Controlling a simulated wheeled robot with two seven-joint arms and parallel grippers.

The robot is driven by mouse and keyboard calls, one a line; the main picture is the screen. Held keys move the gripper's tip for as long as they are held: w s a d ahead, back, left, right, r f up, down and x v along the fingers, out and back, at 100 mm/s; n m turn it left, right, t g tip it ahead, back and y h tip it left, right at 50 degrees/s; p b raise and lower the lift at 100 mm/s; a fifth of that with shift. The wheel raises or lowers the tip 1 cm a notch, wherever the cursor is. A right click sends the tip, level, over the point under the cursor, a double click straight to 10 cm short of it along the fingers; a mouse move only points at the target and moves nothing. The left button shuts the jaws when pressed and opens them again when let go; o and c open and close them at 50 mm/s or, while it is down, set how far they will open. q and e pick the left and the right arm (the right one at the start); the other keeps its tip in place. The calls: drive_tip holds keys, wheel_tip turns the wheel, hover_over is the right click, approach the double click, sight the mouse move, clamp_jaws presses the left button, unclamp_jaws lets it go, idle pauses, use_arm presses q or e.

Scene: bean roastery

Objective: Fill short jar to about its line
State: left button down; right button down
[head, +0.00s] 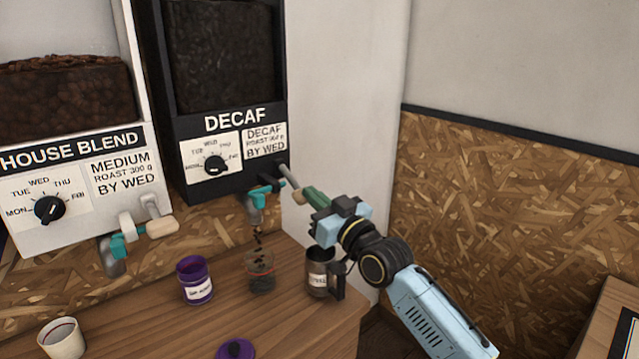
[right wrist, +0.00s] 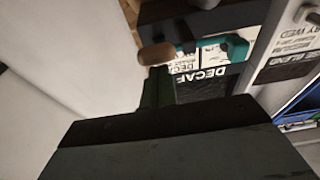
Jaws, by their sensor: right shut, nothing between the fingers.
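The short glass jar (head: 261,280) with a red line around it stands on the wooden counter, under the teal and grey spout (head: 256,205) of the black DECAF dispenser (head: 225,130). Dark beans (head: 257,242) are falling from the spout into it, and dark beans show inside. Their exact level against the line is hard to tell. My right gripper (head: 308,197) is shut and empty, its green fingertips at the tan knob of the DECAF lever (head: 290,180). The knob (right wrist: 157,53) also shows just beyond the fingers in the right wrist view. My left gripper is out of view.
A purple labelled jar (head: 194,281) stands left of the glass jar, and a dark metal mug (head: 318,272) stands close on its right. A purple lid (head: 235,350) and white cup (head: 61,340) are nearer the front. The HOUSE BLEND dispenser (head: 75,185) hangs at left.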

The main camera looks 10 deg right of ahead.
drive_tip(key=shift+f, duration=0.45)
drive_tip(key=shift+a+f, duration=0.1)
drive_tip(key=shift+f, duration=0.25)
idle(3.2)
idle(1.2)
wheel_tip(320, 180, up, 4)
drive_tip(key=s+d+r+p, duration=0.1)
drive_tip(key=s+p, duration=0.1)
drive_tip(key=p, duration=0.2)
drive_tip(key=f+v, duration=0.1)
drive_tip(key=v, duration=0.9)
drive_tip(key=shift+w+b, duration=0.25)
drive_tip(key=shift+b, duration=0.2)
drive_tip(key=shift+f, duration=0.15)
